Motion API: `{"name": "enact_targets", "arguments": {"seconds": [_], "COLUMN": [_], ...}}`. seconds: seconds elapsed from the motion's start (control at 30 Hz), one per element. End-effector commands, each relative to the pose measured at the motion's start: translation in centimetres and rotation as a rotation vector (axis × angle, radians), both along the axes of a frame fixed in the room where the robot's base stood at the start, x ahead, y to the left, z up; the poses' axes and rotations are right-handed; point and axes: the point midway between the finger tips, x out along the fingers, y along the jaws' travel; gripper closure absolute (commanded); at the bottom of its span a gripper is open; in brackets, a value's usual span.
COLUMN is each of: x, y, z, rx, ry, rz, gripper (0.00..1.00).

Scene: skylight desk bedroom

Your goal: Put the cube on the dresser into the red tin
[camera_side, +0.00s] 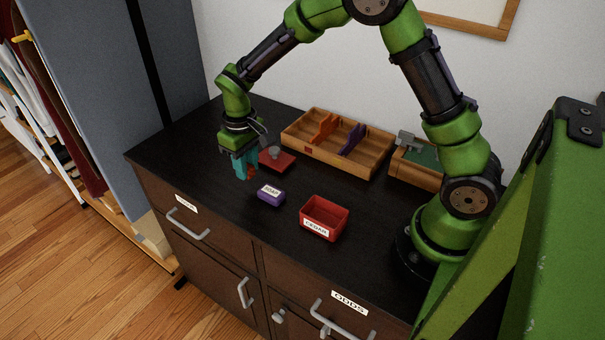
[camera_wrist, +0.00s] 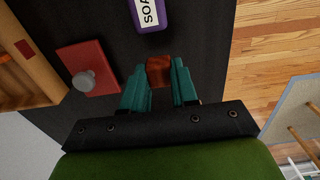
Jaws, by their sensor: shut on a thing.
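My gripper (camera_side: 243,166) has teal fingers and hangs above the left part of the dresser top. In the wrist view my gripper (camera_wrist: 160,82) is shut on a small reddish-brown cube (camera_wrist: 159,71), which sits between the fingertips. In the side view only a bit of the cube (camera_side: 252,172) shows beside the fingers. The red tin (camera_side: 324,217) is an open box with a white label on its front. It stands near the front edge of the dresser, to the right of my gripper and apart from it. Its inside looks empty.
A purple soap box (camera_side: 271,195) lies between my gripper and the tin. A red block with a grey knob (camera_side: 276,160) is behind my gripper. A wooden divided tray (camera_side: 376,159) and a green-topped wooden box (camera_side: 414,172) stand at the back. Dark dresser top (camera_side: 180,150) is bare at left.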

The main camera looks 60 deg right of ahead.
Motion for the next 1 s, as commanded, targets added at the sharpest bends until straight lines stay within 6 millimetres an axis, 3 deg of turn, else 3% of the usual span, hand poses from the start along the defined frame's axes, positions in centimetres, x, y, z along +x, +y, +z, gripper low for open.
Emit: {"name": "enact_targets", "arguments": {"seconds": [0.1,0.3,0.47,0.63,0.77,1.0], "x": [-3.2,-7.5,-9.4,-10.7,-12.8,-16.7], "y": [-0.4,-0.9,-1.1,-0.9,-0.5,-0.3], "z": [0.4,0.8,1.0,2.8,4.2,5.3], "rx": [0.001,0.001,0.001,0.001,0.0,-0.001], "ry": [-0.001,-0.001,-0.001,-0.005,-0.004,-0.003], "rz": [0.0,0.0,-0.001,0.024,0.248,0.806], "gripper": [1.0,1.0,1.0,1.0,1.0,1.0]}}
